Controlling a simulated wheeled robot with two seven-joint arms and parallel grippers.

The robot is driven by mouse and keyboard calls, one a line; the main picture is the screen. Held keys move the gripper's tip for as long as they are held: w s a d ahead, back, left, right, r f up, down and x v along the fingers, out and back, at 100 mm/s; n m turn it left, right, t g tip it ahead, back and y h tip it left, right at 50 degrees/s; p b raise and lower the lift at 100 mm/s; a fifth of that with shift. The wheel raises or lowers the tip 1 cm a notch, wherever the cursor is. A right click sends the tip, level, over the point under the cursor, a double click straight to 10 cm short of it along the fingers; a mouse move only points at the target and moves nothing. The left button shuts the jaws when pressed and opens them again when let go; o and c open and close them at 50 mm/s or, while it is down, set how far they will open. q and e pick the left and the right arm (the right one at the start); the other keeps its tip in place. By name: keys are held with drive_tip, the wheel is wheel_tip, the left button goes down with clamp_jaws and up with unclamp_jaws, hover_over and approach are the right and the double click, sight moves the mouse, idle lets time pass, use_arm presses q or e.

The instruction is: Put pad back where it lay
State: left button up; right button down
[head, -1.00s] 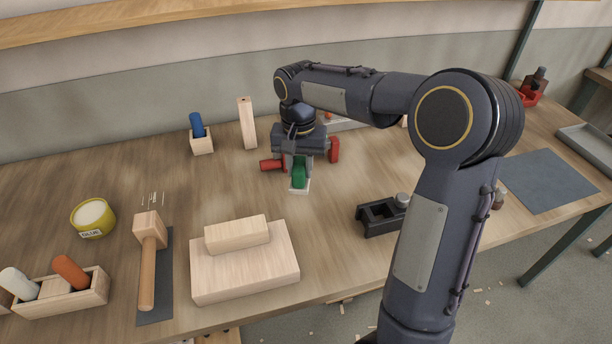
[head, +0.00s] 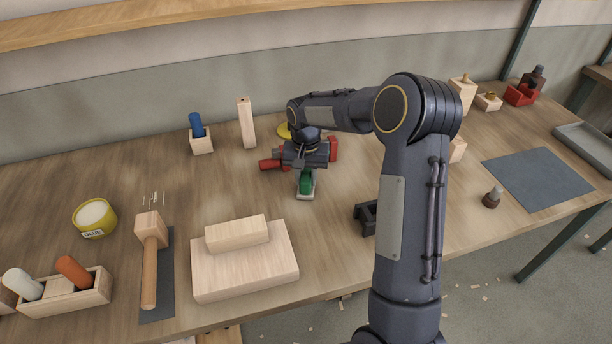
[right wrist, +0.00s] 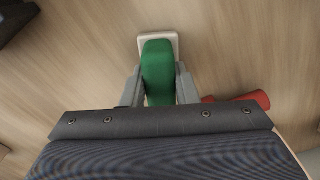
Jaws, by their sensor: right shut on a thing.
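The pad (head: 305,187), a green grip on a pale flat base, is at the middle of the workbench in the head view. My right gripper (head: 306,176) points down and is shut on its green part. In the right wrist view the pad (right wrist: 158,47) sits between the two grey fingers of my right gripper (right wrist: 159,78), its pale base showing past the tips. The base is close to the wood top; I cannot tell whether it touches. My left gripper is not in view.
A red tool (head: 270,164) lies just left of the gripper. Stacked wooden blocks (head: 245,268) stand front left. A dark holder (head: 365,218) is partly hidden by my arm. A dark mat (head: 539,178) lies bare at right. The bench between blocks and pad is clear.

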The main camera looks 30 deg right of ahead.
drive_tip(key=shift+f, duration=0.2)
drive_tip(key=c, duration=1.1)
unclamp_jaws()
drive_tip(key=shift+r, duration=0.2)
